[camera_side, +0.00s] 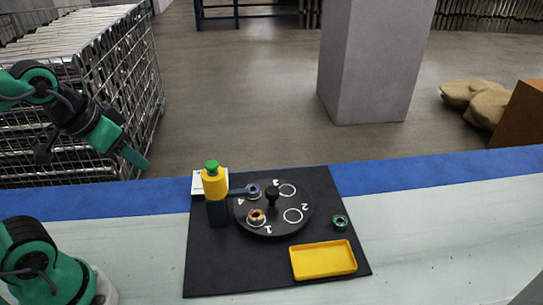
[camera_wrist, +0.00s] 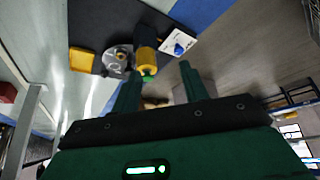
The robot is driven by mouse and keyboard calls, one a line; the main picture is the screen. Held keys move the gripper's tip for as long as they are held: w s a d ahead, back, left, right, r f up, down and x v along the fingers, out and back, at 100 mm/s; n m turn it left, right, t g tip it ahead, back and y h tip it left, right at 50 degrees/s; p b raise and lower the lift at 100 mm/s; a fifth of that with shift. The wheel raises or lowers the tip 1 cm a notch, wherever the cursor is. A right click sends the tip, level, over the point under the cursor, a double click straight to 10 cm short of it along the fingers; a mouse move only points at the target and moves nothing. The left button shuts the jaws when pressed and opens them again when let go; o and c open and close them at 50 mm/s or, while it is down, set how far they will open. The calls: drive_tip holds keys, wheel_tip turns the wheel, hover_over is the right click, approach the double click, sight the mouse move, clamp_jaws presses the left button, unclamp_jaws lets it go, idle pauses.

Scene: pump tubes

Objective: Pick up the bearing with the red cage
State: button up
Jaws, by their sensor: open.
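A small ring-shaped bearing (camera_side: 256,215) with red-orange and yellow colouring lies by the number 1 on a round black turntable (camera_side: 285,229). Its cage colour is too small to be sure of. A bluish ring (camera_side: 253,191) lies near the 4, and a green ring (camera_side: 340,221) lies on the mat right of the turntable. My gripper (camera_side: 140,162) is raised at the left, well away from the rings. In the wrist view my gripper (camera_wrist: 160,68) is open, with nothing between its fingers.
A central black knob (camera_side: 272,196) rises from the turntable. A yellow tray (camera_side: 323,260) lies at the front right of the black mat (camera_side: 230,275).

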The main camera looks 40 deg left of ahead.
wheel_tip(320, 180, up, 5)
drive_tip(key=g, duration=0.6)
hover_over(256, 215)
drive_tip(key=f, duration=1.7)
drive_tip(key=shift+s+a+f, duration=0.1)
drive_tip(key=shift+a+f, duration=0.1)
drive_tip(key=shift+f, duration=1.55)
drive_tip(key=shift+f, duration=0.1)
drive_tip(key=shift+d+f, duration=0.15)
drive_tip(key=shift+f, duration=2.35)
drive_tip(key=shift+c, duration=0.2)
